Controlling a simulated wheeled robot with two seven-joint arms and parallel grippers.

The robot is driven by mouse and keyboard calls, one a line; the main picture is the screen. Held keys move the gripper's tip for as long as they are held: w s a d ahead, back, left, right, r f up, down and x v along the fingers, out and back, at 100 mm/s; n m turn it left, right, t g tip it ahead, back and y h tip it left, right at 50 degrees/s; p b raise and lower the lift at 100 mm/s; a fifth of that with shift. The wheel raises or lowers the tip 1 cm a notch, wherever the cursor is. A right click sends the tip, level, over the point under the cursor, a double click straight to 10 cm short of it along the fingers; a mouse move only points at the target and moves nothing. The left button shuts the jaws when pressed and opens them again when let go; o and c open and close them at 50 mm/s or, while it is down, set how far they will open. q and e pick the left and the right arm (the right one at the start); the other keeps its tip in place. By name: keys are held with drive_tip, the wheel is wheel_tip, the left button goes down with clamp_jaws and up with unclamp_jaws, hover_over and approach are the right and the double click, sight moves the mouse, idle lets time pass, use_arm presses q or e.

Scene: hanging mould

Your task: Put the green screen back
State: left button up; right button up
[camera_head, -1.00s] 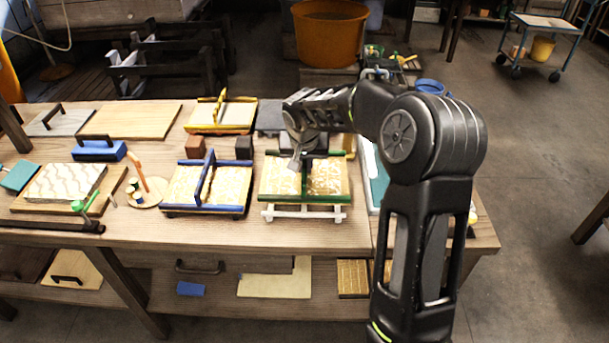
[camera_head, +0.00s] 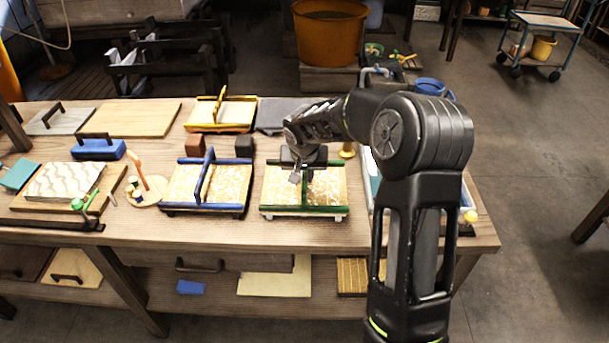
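The green screen (camera_head: 325,189), a tan mesh panel with green edges and a green middle bar, lies flat on the bench, right of the blue-framed screen. White feet of a support show just under its front edge. My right gripper (camera_head: 302,176) is over the middle of the green screen, at its bar. Its two fingertips look spread apart, one on each side of the bar; contact is too small to tell. The arm and hand cover the screen's back edge. My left gripper is not in view.
A blue-framed screen (camera_head: 228,186) lies close on the left, and a yellow-framed one (camera_head: 240,112) behind. A tray with a white rim (camera_head: 368,165) is partly hidden by my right arm. Narrow bare bench lies in front.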

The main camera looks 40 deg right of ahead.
drive_tip(key=shift+o, duration=1.3)
drive_tip(key=shift+r, duration=0.1)
drive_tip(key=shift+r+p, duration=0.3)
drive_tip(key=shift+r, duration=0.05)
drive_tip(key=b+v, duration=0.1)
drive_tip(key=v, duration=1)
drive_tip(key=shift+s+a+r, duration=0.15)
drive_tip(key=shift+a+r, duration=0.05)
drive_tip(key=shift+r, duration=0.1)
